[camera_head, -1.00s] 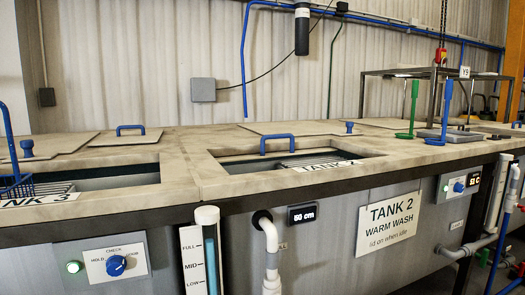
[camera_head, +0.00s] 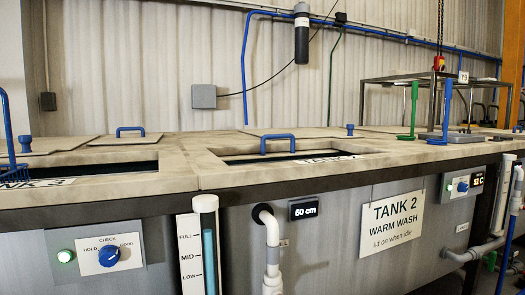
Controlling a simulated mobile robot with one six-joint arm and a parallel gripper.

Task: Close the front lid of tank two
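Tank two (camera_head: 340,250) is in the middle, with a white "TANK 2 WARM WASH, lid on when idle" sign (camera_head: 392,221) on its front. Its front opening (camera_head: 290,157) in the pale top is uncovered and shows as a narrow dark slot. A blue bar handle (camera_head: 278,143) stands at the opening's back edge. A flat pale lid panel (camera_head: 310,132) lies behind it, with a blue knob (camera_head: 350,129) at its right. I cannot tell whether handle and panel are one lid. My gripper is not in view.
Tank three's opening (camera_head: 90,168) is at the left, also uncovered, with a blue rack (camera_head: 9,140) at its edge. A level tube (camera_head: 207,245), white pipe (camera_head: 270,245) and dial (camera_head: 108,257) line the front. Green (camera_head: 412,112) and blue (camera_head: 445,118) upright hooks stand at the right.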

